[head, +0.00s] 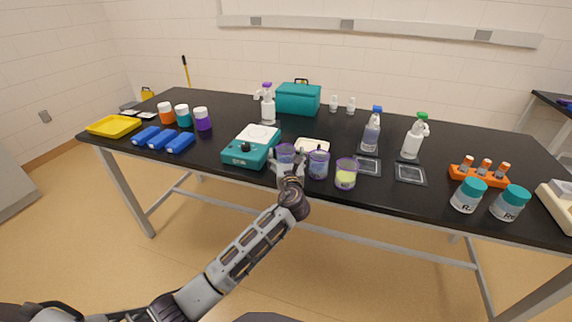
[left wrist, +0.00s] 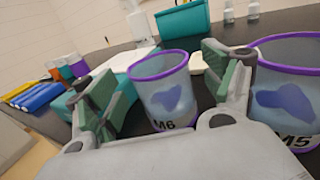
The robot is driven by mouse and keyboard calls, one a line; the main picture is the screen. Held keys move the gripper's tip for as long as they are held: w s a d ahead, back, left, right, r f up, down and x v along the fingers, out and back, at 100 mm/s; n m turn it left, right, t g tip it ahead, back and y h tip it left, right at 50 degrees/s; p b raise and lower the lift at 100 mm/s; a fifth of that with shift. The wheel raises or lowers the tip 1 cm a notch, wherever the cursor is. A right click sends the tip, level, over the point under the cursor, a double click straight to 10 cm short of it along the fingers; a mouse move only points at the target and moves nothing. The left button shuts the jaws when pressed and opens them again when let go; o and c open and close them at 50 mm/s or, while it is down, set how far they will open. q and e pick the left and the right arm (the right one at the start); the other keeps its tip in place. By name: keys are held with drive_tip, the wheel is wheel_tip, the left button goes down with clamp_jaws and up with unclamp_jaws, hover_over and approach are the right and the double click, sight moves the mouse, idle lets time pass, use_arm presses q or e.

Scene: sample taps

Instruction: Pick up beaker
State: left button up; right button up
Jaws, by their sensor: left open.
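Three beakers with purple rims stand in a group near the front edge of the table. The left beaker (head: 285,154) is partly hidden by my left gripper (head: 290,163) in the head view. In the left wrist view this beaker, marked M6 (left wrist: 166,90), stands upright between the open fingers of the left gripper (left wrist: 163,85), with no visible grip on it. The middle beaker (head: 318,164), marked M5 in the left wrist view (left wrist: 285,85), is just right of the right finger. The right beaker (head: 346,174) holds yellow-green contents. My right gripper is not in view.
A teal device with a white top (head: 252,146) stands close left of the beakers. A white dish (head: 312,145) is behind them. Spray bottles (head: 371,131) and dark flat trays (head: 410,173) are to the right. A teal case (head: 298,98) is at the back.

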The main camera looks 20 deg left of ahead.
sight(285, 152)
use_arm(q)
drive_tip(key=shift+x, duration=1.15)
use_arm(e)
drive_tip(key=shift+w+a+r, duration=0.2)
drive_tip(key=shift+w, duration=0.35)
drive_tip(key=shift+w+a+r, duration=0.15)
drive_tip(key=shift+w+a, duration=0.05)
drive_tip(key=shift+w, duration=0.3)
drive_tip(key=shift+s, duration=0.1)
use_arm(q)
drive_tip(key=shift+c, duration=1)
drive_tip(key=c, duration=0.7)
drive_tip(key=shift+c, duration=1.4)
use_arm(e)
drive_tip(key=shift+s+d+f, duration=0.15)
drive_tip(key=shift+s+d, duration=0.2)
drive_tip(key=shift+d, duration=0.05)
